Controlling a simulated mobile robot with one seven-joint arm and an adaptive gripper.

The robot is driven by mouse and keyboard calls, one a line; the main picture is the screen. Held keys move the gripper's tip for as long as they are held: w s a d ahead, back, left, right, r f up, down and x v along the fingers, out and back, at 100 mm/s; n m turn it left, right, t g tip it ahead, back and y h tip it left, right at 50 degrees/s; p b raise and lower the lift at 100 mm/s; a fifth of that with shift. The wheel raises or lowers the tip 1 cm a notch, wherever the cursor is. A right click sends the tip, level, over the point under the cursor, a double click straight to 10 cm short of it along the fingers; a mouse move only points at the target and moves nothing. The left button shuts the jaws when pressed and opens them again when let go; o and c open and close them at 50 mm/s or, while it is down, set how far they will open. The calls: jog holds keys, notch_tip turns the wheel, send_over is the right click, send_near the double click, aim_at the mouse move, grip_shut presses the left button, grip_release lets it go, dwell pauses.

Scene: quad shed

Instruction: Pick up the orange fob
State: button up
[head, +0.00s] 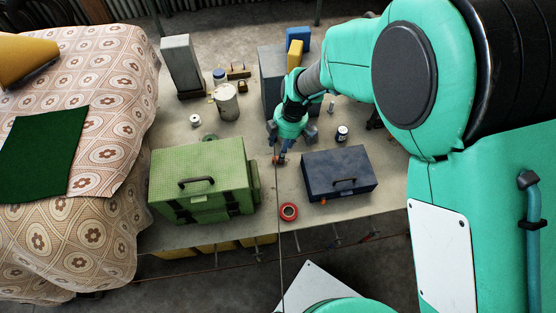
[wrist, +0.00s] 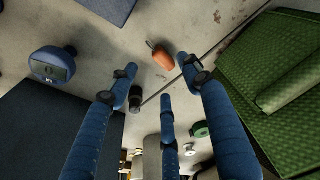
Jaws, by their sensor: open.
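The orange fob (wrist: 163,57) lies on the grey tabletop in the wrist view, with a small dark loop at its upper end. My gripper (wrist: 160,80) has its three blue fingers spread apart and nothing between them. The fob shows just beyond the fingertips, between the two outer ones, apart from them as far as I can tell. In the head view my gripper (head: 283,157) points down over the table between the green case and the dark blue box. The fob is hard to make out there beside the fingers.
The green case (head: 200,170) stands left of my gripper and the dark blue box (head: 340,172) right. A red tape roll (head: 289,212) lies near the front edge.

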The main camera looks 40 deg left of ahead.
jog(key=shift+f, duration=0.3)
jog(key=shift+s+f, duration=0.1)
jog(key=shift+s+a+f+b, duration=0.1)
jog(key=shift+f+b, duration=0.1)
jog(key=shift+f, duration=0.6)
jog(key=shift+s+a+f+b, duration=0.1)
jog(key=shift+a+f+b, duration=0.05)
jog(key=shift+f, duration=0.7)
jog(key=shift+s+a+f+b, duration=0.1)
jog(key=shift+f+b, duration=0.1)
jog(key=shift+f, duration=0.6)
jog(key=c, duration=1)
